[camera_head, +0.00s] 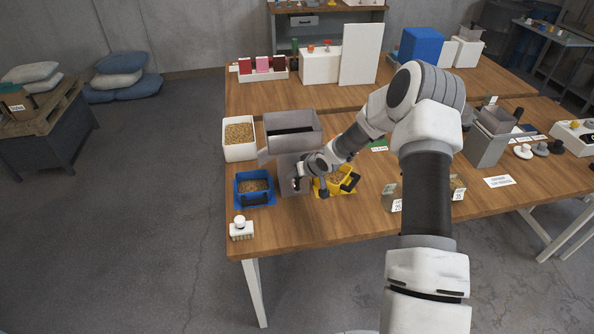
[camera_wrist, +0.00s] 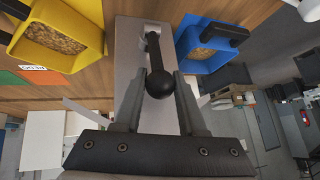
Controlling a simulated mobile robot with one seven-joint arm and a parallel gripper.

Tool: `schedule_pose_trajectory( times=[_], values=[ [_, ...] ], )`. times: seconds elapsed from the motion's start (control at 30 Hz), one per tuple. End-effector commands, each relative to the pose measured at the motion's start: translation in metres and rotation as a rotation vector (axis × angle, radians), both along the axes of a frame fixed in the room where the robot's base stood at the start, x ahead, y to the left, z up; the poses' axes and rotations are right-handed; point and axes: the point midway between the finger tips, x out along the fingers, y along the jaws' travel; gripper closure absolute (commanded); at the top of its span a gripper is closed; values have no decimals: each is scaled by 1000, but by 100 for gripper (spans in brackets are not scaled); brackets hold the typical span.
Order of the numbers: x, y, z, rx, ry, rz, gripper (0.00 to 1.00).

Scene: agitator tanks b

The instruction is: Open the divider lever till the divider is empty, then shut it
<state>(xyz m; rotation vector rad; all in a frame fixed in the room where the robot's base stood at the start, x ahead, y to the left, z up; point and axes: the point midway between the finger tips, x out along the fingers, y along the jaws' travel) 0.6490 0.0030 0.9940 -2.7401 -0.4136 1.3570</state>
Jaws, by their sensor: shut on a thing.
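The grey divider (camera_head: 290,118) stands near the table's left end, its wide hopper on top. The hopper's inside looks dark, and I cannot tell whether grain is left in it. The divider lever (camera_wrist: 154,50) is a black rod with a ball knob on the divider's front. My gripper (camera_wrist: 157,82) is shut on the knob; in the head view my wrist hides most of the lever. A blue bin (camera_head: 240,200) stands left of the divider's foot and a yellow bin (camera_head: 345,188) right of it. Both hold brown grain.
A white bin of grain (camera_head: 239,153) stands behind the blue bin. A white brush (camera_head: 241,231) lies at the front left corner. Small cards (camera_head: 396,198) stand right of the yellow bin. The front table strip between is clear.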

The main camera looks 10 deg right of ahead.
Motion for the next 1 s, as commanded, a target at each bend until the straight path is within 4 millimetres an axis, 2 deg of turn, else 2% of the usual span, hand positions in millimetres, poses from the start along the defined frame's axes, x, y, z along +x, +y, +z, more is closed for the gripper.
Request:
schedule_pose_trajectory(
  times=[0.37,0.4,0.53,0.83,1.0],
  values=[
    [0,0,0,0,1,-1,100],
    [0,0,0,0,1,-1,53],
    [0,0,0,0,1,-1,30],
    [-1,0,1,1,0,-1,30],
    [-7,-5,11,0,-1,-2,30]
  ],
)
